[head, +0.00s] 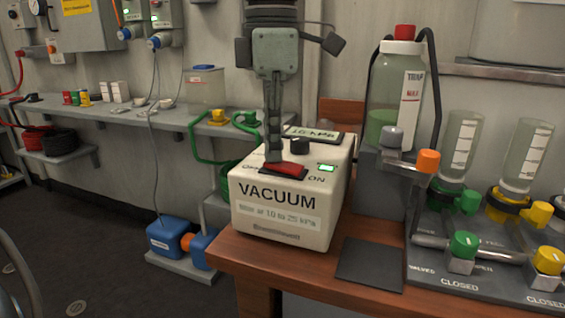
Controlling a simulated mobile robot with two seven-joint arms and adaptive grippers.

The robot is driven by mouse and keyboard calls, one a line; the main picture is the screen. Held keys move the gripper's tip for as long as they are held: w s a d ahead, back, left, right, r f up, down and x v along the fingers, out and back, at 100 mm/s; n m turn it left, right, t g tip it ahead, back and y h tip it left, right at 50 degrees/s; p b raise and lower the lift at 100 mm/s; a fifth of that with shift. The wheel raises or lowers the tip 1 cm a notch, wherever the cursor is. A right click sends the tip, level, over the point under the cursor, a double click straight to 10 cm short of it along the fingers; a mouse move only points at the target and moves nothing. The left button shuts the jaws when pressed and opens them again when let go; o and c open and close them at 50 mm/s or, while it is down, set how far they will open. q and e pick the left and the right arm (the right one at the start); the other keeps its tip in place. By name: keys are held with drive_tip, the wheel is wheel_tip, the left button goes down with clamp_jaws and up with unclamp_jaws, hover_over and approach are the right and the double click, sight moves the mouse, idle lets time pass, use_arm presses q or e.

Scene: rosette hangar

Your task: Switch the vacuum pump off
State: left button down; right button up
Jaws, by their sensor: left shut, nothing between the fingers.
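The vacuum pump (290,230) is a cream box marked VACUUM on the wooden bench in the head view. On its sloping top sits a red rocker switch (291,171), with OFF marked at its left and ON at its right. A small green indicator (327,168) beside ON is lit. My left gripper (272,163) is shut and empty, pointing down at the OFF end of the switch. Its fingertips hide that end and seem to touch it; contact is not certain. Which way the rocker tilts is hard to tell. My right gripper is not in view.
Behind the switch are a black knob (289,146) and a tilted gauge display (314,134). A capped trap bottle (397,90) and a valve manifold (470,250) stand close at the right. A dark mat (370,264) lies at the bench front.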

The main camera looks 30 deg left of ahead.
use_arm(q)
drive_tip(key=shift+f, duration=0.25)
wheel_tip(320, 180, up, 5)
drive_tip(key=p, duration=0.4)
drive_tip(key=shift+r, duration=1)
